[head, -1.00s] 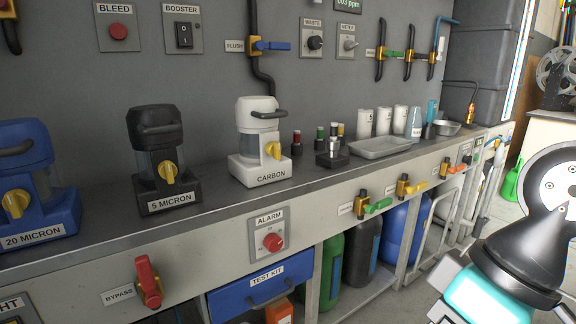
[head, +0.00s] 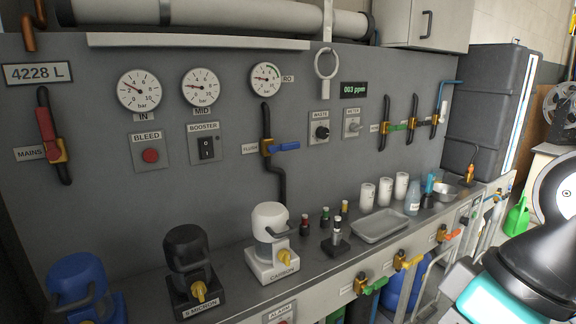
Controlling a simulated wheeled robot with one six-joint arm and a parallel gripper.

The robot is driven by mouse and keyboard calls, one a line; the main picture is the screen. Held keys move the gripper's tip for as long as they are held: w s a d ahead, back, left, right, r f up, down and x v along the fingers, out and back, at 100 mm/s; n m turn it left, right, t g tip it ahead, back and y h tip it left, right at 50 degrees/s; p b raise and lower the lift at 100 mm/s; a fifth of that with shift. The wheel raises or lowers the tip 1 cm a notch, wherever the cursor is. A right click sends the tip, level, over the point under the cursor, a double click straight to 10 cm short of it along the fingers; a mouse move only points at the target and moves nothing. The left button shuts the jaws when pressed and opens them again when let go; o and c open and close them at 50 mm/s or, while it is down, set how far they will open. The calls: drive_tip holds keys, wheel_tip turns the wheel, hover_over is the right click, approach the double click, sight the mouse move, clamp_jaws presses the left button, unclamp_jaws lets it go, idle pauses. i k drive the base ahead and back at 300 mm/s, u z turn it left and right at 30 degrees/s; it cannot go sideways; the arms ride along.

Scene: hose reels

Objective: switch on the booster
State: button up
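The booster switch (head: 206,148) is a black rocker on a grey plate under a BOOSTER label. It sits on the grey back panel, right of the red BLEED button (head: 150,156) and below the MID gauge (head: 201,87). The rocker carries I and O marks; which side is pressed is too small to tell. My gripper is not in view; only a part of my arm shows at the lower right, well away from the switch.
Filter housings stand on the bench below, among them a black one (head: 190,262) and a white CARBON one (head: 271,240). A blue FLUSH lever (head: 284,147) juts out right of the switch. A red MAINS lever (head: 48,134) is at left. The panel around the switch is clear.

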sight(205, 144)
drive_tip(key=u, duration=0.55)
drive_tip(key=k, duration=0.65)
drive_tip(key=u, duration=0.95)
drive_tip(key=i, duration=1.1)
drive_tip(key=z, duration=0.85)
drive_tip(key=i, duration=0.5)
drive_tip(key=z, duration=0.65)
